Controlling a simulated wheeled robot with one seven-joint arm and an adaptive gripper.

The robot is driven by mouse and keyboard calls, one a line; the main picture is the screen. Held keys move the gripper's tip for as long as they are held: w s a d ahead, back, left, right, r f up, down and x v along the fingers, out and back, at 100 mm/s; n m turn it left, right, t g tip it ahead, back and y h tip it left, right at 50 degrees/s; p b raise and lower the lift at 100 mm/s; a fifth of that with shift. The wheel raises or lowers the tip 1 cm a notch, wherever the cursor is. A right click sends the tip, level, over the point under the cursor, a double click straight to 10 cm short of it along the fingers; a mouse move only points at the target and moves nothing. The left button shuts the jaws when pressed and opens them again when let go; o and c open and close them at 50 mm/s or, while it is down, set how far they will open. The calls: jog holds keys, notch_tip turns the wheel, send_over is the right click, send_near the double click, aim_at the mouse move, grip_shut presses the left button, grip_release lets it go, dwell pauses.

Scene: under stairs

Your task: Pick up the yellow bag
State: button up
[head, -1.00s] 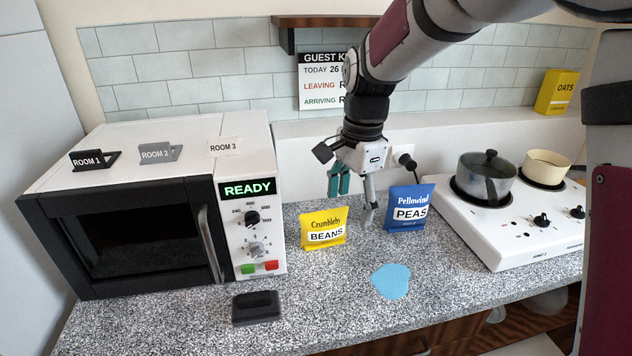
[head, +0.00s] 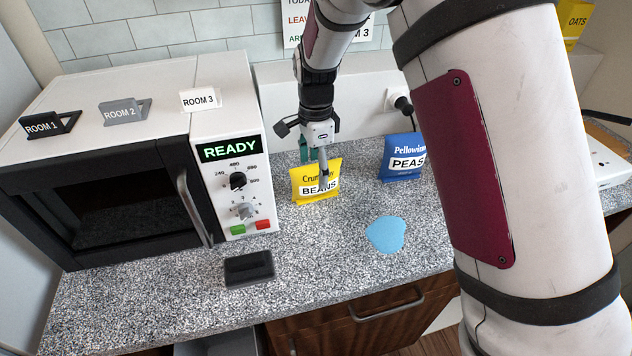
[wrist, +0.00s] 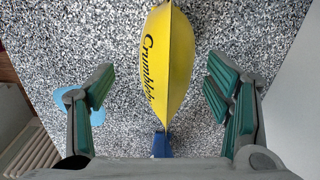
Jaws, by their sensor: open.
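The yellow bag (head: 316,181), labelled Crumbleby BEANS, stands upright on the speckled counter to the right of the microwave. My gripper (head: 313,170) is over it in the head view, one finger in front of its face and the other behind. In the wrist view the yellow bag (wrist: 168,62) is seen from above, between the two spread fingers of my gripper (wrist: 167,103). The fingers are open, with a clear gap on each side of the bag. I cannot tell how far the fingertips are above the counter.
A blue PEAS bag (head: 401,158) stands to the right. A light blue patch (head: 385,234) lies on the counter in front. The microwave (head: 130,160) is at the left, with a dark block (head: 249,268) before it. My arm covers much of the right side.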

aim_at(316, 180)
jog(key=shift+w+d+f+p, duration=0.1)
jog(key=shift+w+f+p, duration=0.1)
jog(key=shift+f, duration=1.2)
jog(key=shift+w+f+p, duration=0.2)
jog(key=shift+f, duration=1.15)
jog(key=c, duration=1.7)
